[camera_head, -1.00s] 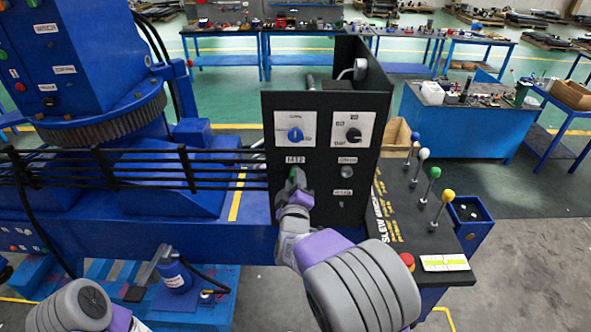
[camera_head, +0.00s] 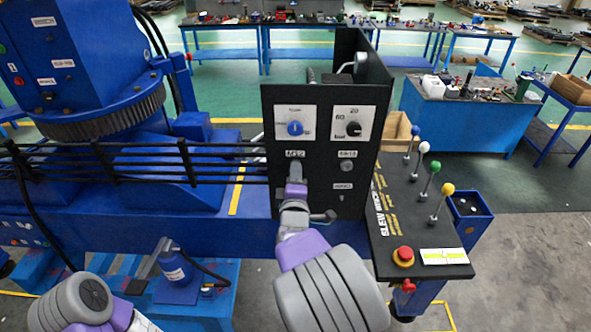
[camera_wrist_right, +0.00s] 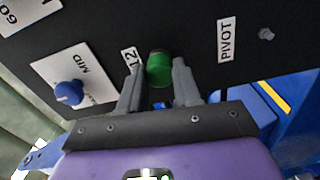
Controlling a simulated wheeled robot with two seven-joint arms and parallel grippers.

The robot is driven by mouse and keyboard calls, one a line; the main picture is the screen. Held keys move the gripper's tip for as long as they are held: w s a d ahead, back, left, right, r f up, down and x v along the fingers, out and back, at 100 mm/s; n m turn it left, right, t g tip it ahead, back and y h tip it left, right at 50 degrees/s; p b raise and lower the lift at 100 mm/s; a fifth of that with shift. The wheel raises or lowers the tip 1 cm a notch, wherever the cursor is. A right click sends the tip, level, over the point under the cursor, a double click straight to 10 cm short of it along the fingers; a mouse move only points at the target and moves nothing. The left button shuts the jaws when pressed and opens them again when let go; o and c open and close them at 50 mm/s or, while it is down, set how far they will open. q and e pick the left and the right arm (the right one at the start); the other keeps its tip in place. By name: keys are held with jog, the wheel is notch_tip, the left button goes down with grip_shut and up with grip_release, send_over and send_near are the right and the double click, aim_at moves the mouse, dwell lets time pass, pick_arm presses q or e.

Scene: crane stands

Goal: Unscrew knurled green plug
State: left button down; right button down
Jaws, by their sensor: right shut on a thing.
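The knurled green plug (camera_wrist_right: 159,69) sits at the black panel's face under a small white label, seen in the right wrist view. My right gripper (camera_wrist_right: 158,82) has one finger on each side of the plug and is shut on it. In the head view, my right gripper (camera_head: 295,172) reaches up to the panel (camera_head: 325,218) and hides the plug. Of my left arm only a rounded grey and purple part shows at the bottom left of the head view; its gripper is out of the picture.
A blue knob (camera_head: 295,128) and a black knob (camera_head: 353,129) sit above the plug. To the right, a console (camera_head: 415,215) carries several ball-topped levers and a red button (camera_head: 403,255). Black hoses (camera_head: 130,165) run in from the left.

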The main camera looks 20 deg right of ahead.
jog(key=n, duration=0.4)
jog(key=shift+s+f+n, duration=0.1)
jog(key=shift+f+n, duration=0.1)
jog(key=shift+n, duration=0.2)
jog(key=n, duration=0.5)
jog(key=n, duration=0.5)
